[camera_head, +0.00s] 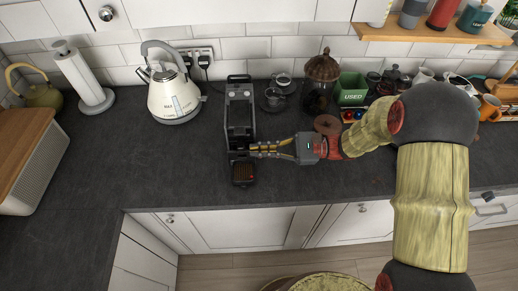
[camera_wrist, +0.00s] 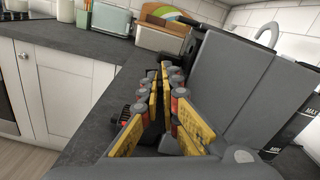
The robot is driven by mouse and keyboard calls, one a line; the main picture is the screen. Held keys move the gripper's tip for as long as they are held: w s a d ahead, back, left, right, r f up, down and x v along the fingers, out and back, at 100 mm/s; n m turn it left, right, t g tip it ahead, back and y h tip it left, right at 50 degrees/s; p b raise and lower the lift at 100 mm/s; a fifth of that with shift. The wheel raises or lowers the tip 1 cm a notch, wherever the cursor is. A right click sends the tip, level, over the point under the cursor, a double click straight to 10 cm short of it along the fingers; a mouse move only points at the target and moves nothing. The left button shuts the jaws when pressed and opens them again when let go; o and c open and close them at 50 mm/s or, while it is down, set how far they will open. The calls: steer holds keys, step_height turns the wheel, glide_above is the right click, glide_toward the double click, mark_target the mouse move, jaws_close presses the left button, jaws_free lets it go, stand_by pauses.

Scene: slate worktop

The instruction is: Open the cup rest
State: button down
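The coffee machine (camera_head: 240,105) stands on the slate worktop, dark grey and narrow, front towards me. A dark ribbed part that looks like its cup rest (camera_head: 243,172) sits low at its front; I cannot tell its exact position. In the wrist view a black ribbed piece (camera_wrist: 140,112) shows partly behind the left finger, and the machine's grey body (camera_wrist: 232,85) fills the right. My gripper (camera_head: 252,150) comes in from the right, its tips at the machine's front just behind the ribbed part. The yellow fingers (camera_wrist: 160,78) are close together at the tips, with nothing visible between them.
A cream kettle (camera_head: 173,97) stands left of the machine. A glass cup (camera_head: 283,82), a brown-lidded jar (camera_head: 318,80) and a green box (camera_head: 351,88) stand to the right. A wooden-topped bread bin (camera_head: 30,160) is at far left.

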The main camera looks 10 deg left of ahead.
steer(key=c, duration=2)
jaws_free()
steer(key=shift+c, duration=0.2)
